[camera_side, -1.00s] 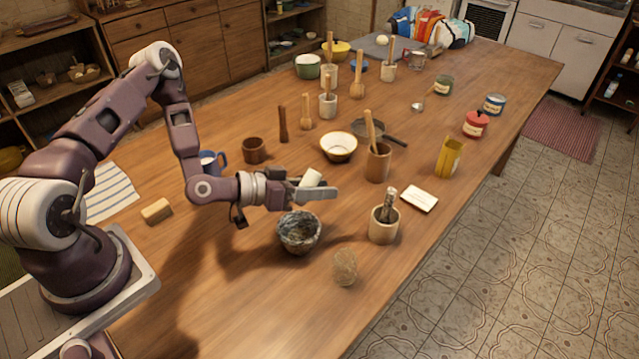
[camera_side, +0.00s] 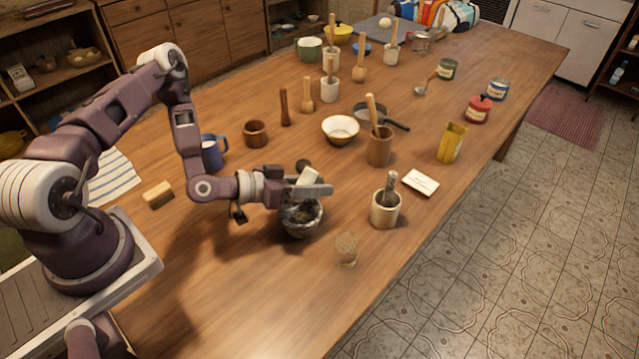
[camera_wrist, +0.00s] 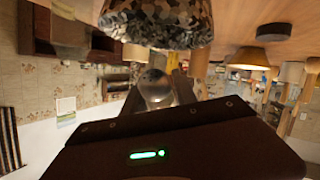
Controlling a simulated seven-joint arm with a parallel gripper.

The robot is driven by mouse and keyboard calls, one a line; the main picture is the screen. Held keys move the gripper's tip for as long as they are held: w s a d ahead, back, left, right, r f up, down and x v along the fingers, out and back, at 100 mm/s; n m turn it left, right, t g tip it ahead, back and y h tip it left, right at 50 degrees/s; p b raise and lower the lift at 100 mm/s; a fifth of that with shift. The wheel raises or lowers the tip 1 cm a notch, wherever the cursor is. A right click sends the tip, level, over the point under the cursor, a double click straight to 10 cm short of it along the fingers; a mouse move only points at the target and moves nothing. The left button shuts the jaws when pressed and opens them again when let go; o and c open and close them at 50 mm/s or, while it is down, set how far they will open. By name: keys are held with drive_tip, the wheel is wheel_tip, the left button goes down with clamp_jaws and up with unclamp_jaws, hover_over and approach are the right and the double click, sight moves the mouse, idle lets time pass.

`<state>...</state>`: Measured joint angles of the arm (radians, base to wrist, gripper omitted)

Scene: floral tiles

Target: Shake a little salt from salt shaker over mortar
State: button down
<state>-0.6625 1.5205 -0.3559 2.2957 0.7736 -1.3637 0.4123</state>
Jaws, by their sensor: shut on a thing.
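My gripper (camera_side: 322,189) is shut on a small whitish shaker (camera_side: 309,176), held tilted just above a dark stone mortar (camera_side: 301,220). A dark round piece shows at the shaker's upper end, perhaps its cap. My fingers hide part of the shaker and the mortar's back rim. In the wrist view, the shaker's rounded glassy end (camera_wrist: 155,88) sits between the fingers, and the speckled mortar (camera_wrist: 160,22) fills the top. A pale second mortar (camera_side: 386,213) with a grey pestle (camera_side: 391,185) stands to the right. I cannot make out any falling salt.
A clear glass (camera_side: 346,250) stands in front of the stone mortar. A white bowl (camera_side: 341,130), wooden cup (camera_side: 255,133), blue mug (camera_side: 212,152) and wooden holder (camera_side: 379,147) stand behind. A white card (camera_side: 421,182) lies at right.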

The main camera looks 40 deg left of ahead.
drive_tip(key=shift+w+d, duration=0.2)
drive_tip(key=shift+w, duration=0.35)
drive_tip(key=shift+w+d, duration=0.15)
drive_tip(key=shift+w, duration=0.35)
drive_tip(key=shift+s, duration=0.1)
idle(0.8)
drive_tip(key=shift+s+a, duration=0.2)
drive_tip(key=shift+s, duration=0.3)
drive_tip(key=shift+s+a, duration=0.15)
drive_tip(key=shift+s, duration=0.35)
drive_tip(key=shift+w+d, duration=0.2)
drive_tip(key=shift+w, duration=0.35)
drive_tip(key=shift+w+d, duration=0.15)
drive_tip(key=shift+w, duration=0.4)
